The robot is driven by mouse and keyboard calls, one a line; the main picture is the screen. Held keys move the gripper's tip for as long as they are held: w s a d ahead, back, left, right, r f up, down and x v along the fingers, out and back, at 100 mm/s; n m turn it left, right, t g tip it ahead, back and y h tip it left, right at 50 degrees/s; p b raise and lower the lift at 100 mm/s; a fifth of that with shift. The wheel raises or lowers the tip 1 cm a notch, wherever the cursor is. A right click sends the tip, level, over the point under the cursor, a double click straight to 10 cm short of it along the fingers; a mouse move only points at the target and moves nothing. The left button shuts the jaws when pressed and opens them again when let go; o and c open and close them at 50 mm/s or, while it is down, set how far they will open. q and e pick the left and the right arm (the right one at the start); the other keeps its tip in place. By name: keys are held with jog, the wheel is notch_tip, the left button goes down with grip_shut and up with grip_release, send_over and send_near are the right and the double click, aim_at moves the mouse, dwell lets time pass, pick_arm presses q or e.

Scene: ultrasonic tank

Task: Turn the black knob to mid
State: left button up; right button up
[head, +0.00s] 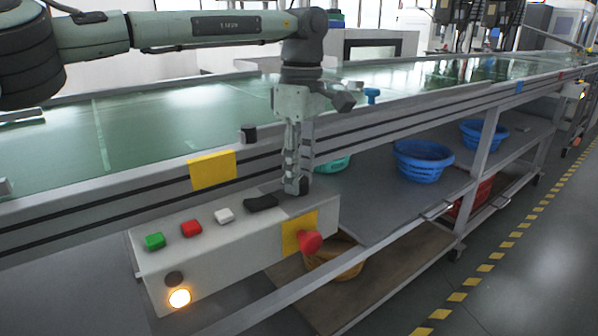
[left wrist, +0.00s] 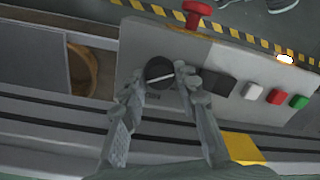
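The black knob (left wrist: 160,72) is round, with a white line across its face. The line lies nearly level in the left wrist view, its right end slightly higher. The knob sits on the pale control box (head: 230,241); in the head view my fingers hide it. My left gripper (head: 297,188) points down over the box's right part. In the left wrist view my left gripper (left wrist: 160,76) has one fingertip on each side of the knob, very close to it. I cannot tell whether they touch it. My right gripper is not in view.
Beside the knob are a black switch (head: 261,202) and white (head: 224,216), red (head: 191,229) and green (head: 155,241) buttons. A red mushroom button (head: 311,242) sticks out from the box front. The conveyor (head: 130,130) runs behind, with a yellow plate (head: 212,169) on its rail.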

pick_arm(q)
jog(key=c, duration=0.5)
jog(key=shift+c, duration=0.2)
